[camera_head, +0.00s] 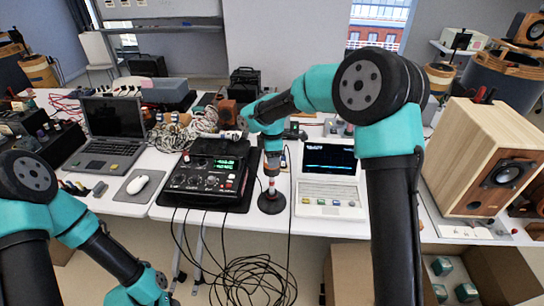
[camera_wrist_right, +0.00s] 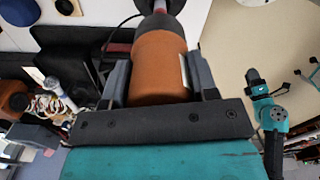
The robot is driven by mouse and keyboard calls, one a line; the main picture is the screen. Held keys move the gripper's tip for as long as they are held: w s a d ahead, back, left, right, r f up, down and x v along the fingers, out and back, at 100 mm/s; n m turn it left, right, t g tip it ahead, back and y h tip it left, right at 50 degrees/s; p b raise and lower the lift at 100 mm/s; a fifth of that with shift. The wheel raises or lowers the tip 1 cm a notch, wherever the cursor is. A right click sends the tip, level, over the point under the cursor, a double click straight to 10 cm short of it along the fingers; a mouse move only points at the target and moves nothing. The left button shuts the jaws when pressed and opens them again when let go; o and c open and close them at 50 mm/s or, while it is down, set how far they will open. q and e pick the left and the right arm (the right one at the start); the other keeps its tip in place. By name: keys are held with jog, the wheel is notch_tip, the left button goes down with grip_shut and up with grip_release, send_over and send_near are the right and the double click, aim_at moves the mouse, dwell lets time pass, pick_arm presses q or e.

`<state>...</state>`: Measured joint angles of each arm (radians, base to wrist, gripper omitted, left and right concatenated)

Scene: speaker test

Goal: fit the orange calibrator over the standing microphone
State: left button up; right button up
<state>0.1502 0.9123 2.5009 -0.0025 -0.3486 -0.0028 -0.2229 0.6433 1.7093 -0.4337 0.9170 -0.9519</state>
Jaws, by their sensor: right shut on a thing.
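The orange calibrator (camera_wrist_right: 158,72) is between the two fingers of my right gripper (camera_wrist_right: 158,78), which is shut on it. In the head view this gripper (camera_head: 272,158) is above the round black base (camera_head: 271,203) of the standing microphone (camera_head: 272,184). In the right wrist view the microphone (camera_wrist_right: 161,5), with a pinkish ring, is in line with the calibrator's far end. They look touching or nearly so; how far one sits over the other is hidden. My left arm's wrist (camera_head: 140,288) is at the bottom left; its fingertips cannot be made out.
A black meter box (camera_head: 205,178) with green digits stands just left of the microphone. A wooden speaker (camera_head: 490,160) stands at far right, a dark laptop (camera_head: 110,135) at left. Black cables (camera_head: 250,278) lie below the table's front edge.

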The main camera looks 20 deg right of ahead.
jog(key=shift+f, duration=0.45)
dwell(0.3)
jog(key=o, duration=1.2)
jog(key=shift+c, duration=0.2)
jog(key=shift+r, duration=0.15)
notch_tip(320, 180, up, 17)
